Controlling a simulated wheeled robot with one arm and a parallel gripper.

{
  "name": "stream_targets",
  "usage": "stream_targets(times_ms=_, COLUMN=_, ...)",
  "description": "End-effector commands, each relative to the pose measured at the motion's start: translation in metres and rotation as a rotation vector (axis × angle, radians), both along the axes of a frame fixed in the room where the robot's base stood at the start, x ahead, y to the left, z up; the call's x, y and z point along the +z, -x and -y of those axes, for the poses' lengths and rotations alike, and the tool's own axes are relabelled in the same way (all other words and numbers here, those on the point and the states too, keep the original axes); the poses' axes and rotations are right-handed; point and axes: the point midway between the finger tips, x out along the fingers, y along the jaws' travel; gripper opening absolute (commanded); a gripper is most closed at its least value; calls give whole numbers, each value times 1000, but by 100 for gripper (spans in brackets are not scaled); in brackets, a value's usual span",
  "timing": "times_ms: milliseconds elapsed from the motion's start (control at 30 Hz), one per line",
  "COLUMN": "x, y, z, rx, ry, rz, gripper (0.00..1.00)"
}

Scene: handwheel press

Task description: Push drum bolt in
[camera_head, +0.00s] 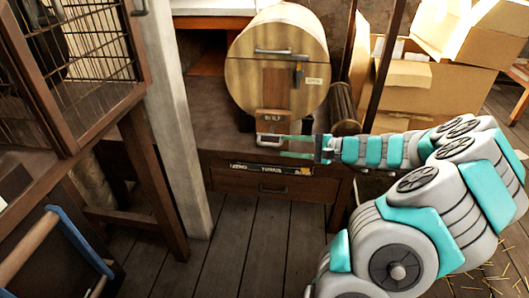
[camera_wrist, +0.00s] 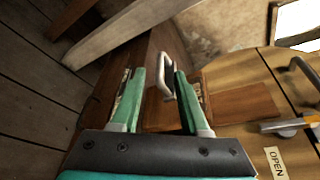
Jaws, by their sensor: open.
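The round wooden drum (camera_head: 250,52) stands on a dark bench and shows in part at the right of the wrist view (camera_wrist: 290,62). A wooden slide, apparently the drum bolt (camera_head: 274,96), runs down its front; its small label is hard to read. A metal loop handle (camera_head: 268,141) sits at its lower end and also shows in the wrist view (camera_wrist: 166,82). My gripper (camera_head: 284,147) is open in front of the loop. In the wrist view the loop appears between the two fingertips; I cannot tell whether they touch it.
A drawer (camera_head: 240,187) is below the bench top. A wooden post (camera_head: 178,120) and a wire cage (camera_head: 98,58) stand to the left. Cardboard boxes (camera_head: 440,82) are at the right. The drum's upper front has a metal handle (camera_head: 281,51) and an OPEN tag (camera_wrist: 276,162).

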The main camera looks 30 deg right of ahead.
Motion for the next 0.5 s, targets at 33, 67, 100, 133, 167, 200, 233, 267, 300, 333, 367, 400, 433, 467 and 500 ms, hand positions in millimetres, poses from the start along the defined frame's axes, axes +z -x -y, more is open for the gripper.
stream_targets(times_ms=33, x=-3, y=0, z=6, rx=-16, ry=-9, rz=-1, gripper=45)
stream_targets(times_ms=67, x=-3, y=-1, z=8, rx=-21, ry=-12, rz=-1, gripper=45)
stream_targets(times_ms=100, x=-4, y=-3, z=8, rx=-25, ry=-13, rz=0, gripper=45)
stream_targets(times_ms=133, x=-5, y=-4, z=7, rx=-25, ry=-15, rz=1, gripper=45)
stream_targets(times_ms=167, x=-5, y=-7, z=5, rx=-25, ry=-15, rz=1, gripper=45)
stream_targets(times_ms=200, x=-6, y=-10, z=1, rx=-23, ry=-15, rz=0, gripper=45)
stream_targets(times_ms=233, x=-6, y=-13, z=-1, rx=-23, ry=-15, rz=1, gripper=45)
stream_targets(times_ms=267, x=-8, y=-17, z=-5, rx=-21, ry=-13, rz=0, gripper=45)
stream_targets(times_ms=300, x=-9, y=-22, z=-9, rx=-21, ry=-13, rz=-1, gripper=45)
stream_targets(times_ms=333, x=-10, y=-26, z=-11, rx=-22, ry=-13, rz=0, gripper=45)
stream_targets(times_ms=367, x=-11, y=-29, z=-14, rx=-22, ry=-11, rz=-1, gripper=45)
stream_targets(times_ms=400, x=-13, y=-34, z=-18, rx=-21, ry=-12, rz=-1, gripper=45)
stream_targets(times_ms=433, x=-14, y=-38, z=-21, rx=-22, ry=-12, rz=-1, gripper=45)
stream_targets(times_ms=467, x=-14, y=-41, z=-24, rx=-21, ry=-12, rz=-1, gripper=45)
stream_targets(times_ms=500, x=-16, y=-45, z=-27, rx=-21, ry=-11, rz=0, gripper=45)
